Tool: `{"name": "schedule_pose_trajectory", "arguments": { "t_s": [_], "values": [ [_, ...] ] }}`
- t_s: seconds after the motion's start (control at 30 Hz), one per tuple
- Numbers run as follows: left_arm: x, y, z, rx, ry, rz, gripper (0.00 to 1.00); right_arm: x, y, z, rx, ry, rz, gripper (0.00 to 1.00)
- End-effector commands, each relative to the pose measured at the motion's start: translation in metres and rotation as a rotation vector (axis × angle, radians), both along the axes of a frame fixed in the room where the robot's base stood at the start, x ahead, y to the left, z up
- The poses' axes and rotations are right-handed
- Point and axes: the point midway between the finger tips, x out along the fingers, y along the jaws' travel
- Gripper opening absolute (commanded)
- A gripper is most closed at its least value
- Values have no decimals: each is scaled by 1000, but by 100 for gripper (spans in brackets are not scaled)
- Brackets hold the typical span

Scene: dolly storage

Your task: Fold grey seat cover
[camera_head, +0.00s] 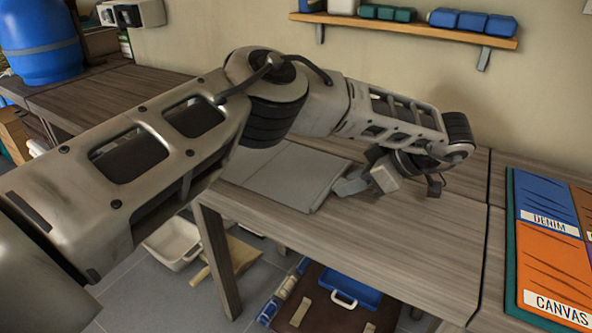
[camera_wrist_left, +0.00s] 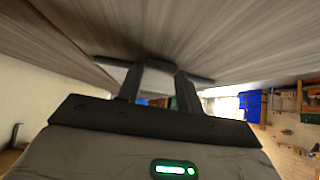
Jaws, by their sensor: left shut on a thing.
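The grey seat cover (camera_head: 285,180) lies flat on the wooden table in the head view, partly hidden behind my left arm. My left gripper (camera_head: 352,186) is low over the table at the cover's right edge. It is shut on that edge, though the exact grip is hard to see. In the left wrist view, the fingers (camera_wrist_left: 157,82) stand close to the table surface, with a pale grey strip of the cover (camera_wrist_left: 112,70) beside them. My right gripper is not in view.
The wooden table (camera_head: 420,240) is bare in front and to the right of the gripper. A board with denim and canvas samples (camera_head: 510,250) lies at the right. A wall shelf (camera_head: 400,27) holds blue and green items. A blue barrel (camera_head: 40,40) stands at the far left.

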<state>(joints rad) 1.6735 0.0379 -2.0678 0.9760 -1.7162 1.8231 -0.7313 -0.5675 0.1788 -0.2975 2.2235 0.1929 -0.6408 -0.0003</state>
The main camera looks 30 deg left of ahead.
Motion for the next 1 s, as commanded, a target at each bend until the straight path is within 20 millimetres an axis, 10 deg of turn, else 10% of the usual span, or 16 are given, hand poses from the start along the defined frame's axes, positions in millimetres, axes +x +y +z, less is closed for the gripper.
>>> {"name": "schedule_pose_trajectory", "arguments": {
  "t_s": [0.33, 1.0],
  "values": [
    [0, 7, 24, -112, 4, 1, 29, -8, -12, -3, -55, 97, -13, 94],
    [1, 16, 52, -257, 8, 1, 29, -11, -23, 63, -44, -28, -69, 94]
  ]
}}
